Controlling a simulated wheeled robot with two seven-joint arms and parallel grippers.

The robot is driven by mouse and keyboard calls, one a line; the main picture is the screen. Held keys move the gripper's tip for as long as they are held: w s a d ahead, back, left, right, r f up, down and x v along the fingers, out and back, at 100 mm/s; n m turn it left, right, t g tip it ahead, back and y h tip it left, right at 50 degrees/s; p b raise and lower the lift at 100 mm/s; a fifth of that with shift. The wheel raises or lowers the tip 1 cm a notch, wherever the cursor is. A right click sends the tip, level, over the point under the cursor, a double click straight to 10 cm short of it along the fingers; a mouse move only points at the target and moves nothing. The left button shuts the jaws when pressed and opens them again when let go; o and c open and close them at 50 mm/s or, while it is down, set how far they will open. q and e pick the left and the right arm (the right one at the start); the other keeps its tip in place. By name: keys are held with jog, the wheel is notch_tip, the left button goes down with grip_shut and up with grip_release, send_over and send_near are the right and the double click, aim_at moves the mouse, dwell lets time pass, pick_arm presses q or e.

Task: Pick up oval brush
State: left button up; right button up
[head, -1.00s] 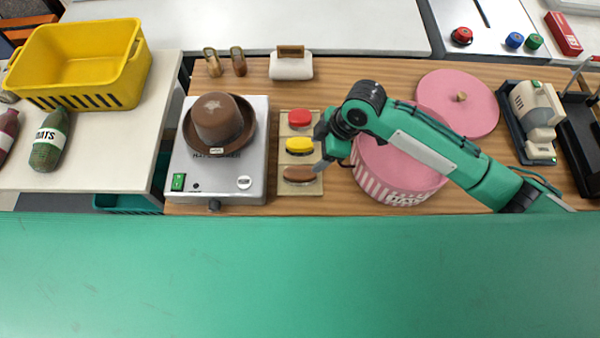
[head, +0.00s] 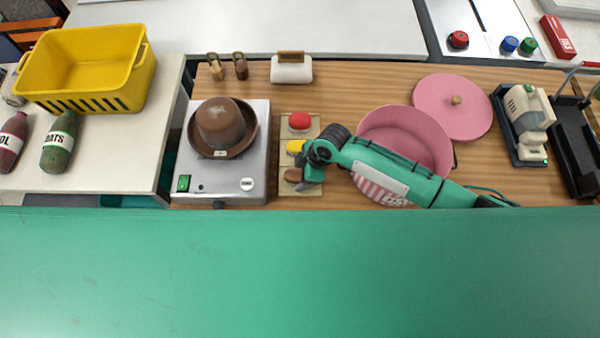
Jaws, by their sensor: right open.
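A brown oval brush (head: 291,175) lies at the near end of a narrow beige tray (head: 287,190). A yellow piece (head: 294,147) and a red piece (head: 299,121) lie behind it on the same tray. My right gripper (head: 305,186) points down at the brown brush's right end, with its jaws open. It hides that end, and I cannot tell whether the fingers touch the brush. My left gripper is not in view.
A brown hat (head: 220,126) sits on a grey machine (head: 258,170) left of the tray. A pink hat box (head: 410,135) stands right, under my right arm, with its round lid (head: 470,105) behind. A white block with a wooden handle (head: 291,70) stands behind the tray.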

jog(key=shift+a+f, duration=0.2)
jog(key=shift+f, duration=0.3)
jog(key=c, duration=1.1)
jog(key=shift+r, duration=0.1)
notch_tip(320, 180, up, 20)
jog(key=b, duration=0.4)
